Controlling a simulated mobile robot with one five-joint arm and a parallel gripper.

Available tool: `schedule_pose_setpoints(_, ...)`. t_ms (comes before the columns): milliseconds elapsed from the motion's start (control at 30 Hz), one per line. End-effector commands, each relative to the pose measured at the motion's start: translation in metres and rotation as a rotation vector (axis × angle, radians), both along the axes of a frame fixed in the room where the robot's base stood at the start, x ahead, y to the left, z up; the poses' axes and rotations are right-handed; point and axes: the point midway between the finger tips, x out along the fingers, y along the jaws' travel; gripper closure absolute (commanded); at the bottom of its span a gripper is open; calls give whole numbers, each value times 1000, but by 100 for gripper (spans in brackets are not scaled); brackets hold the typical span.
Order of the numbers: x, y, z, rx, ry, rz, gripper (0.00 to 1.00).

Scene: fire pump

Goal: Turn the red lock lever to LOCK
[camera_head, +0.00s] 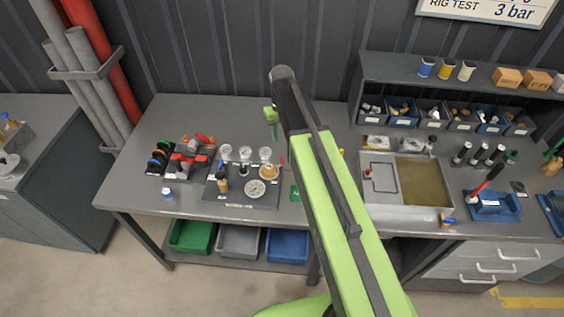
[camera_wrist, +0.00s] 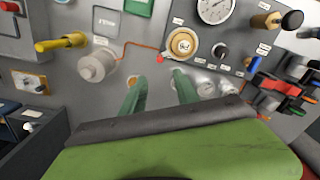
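My gripper (camera_wrist: 158,82) shows its two green fingers apart in the wrist view, with nothing between them. In the head view my gripper (camera_head: 272,118) hangs over the bench, behind the test panel (camera_head: 240,199). A small red piece (camera_wrist: 159,58) lies just beyond the fingertips, beside a cream and brass round fitting (camera_wrist: 182,43); it looks like the lock lever, but its label cannot be read. The same red piece (camera_head: 282,160) seems to show beside the brass fitting (camera_head: 268,171) in the head view. Which way the lever points is too small to tell.
A yellow-handled part (camera_wrist: 60,43) and a pale cylinder (camera_wrist: 97,65) stand left of the fingers in the wrist view. A pressure gauge (camera_wrist: 214,9) and black knob (camera_wrist: 220,51) are near. Red-handled valves (camera_head: 190,160) stand left of the panel; a tank (camera_head: 425,180) stands right.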

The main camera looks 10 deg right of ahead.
Motion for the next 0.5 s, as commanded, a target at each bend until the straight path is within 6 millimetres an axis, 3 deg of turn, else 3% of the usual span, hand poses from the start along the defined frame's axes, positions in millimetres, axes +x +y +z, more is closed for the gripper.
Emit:
schedule_pose_setpoints(33,0,0,-23,0,0,0,63)
schedule_pose_setpoints(500,0,-1,-116,0,0,-2,63)
